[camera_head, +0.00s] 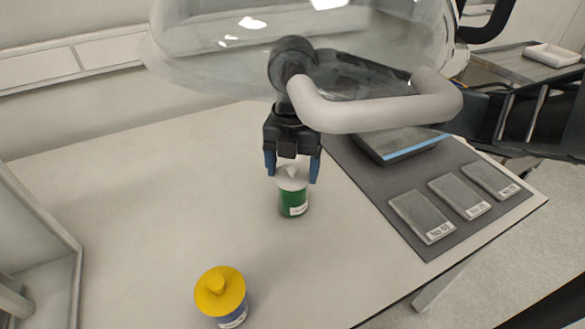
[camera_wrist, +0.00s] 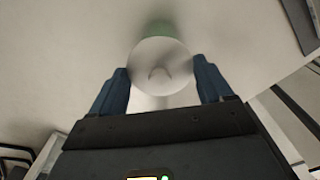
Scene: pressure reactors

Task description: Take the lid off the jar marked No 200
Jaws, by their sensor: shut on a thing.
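A green jar (camera_head: 293,201) with a white label stands on the pale table, and its label is too small to read. Its white lid (camera_head: 291,178) has a small raised knob. My gripper (camera_head: 292,172) points down with its blue fingers on both sides of this lid and is shut on it. In the wrist view the lid (camera_wrist: 160,66) shows as a white disc between the fingertips, with the green jar (camera_wrist: 158,28) beyond it. I cannot tell whether the lid is clear of the jar. A second jar with a yellow lid (camera_head: 219,290) and blue body stands nearer.
A dark grey mat (camera_head: 385,215) on the right holds several labelled grey plates (camera_head: 422,216) and a device with a blue strip (camera_head: 405,151). A transparent dome (camera_head: 215,40) hangs above. A pale box wall (camera_head: 75,290) stands at the left. The table's left middle is clear.

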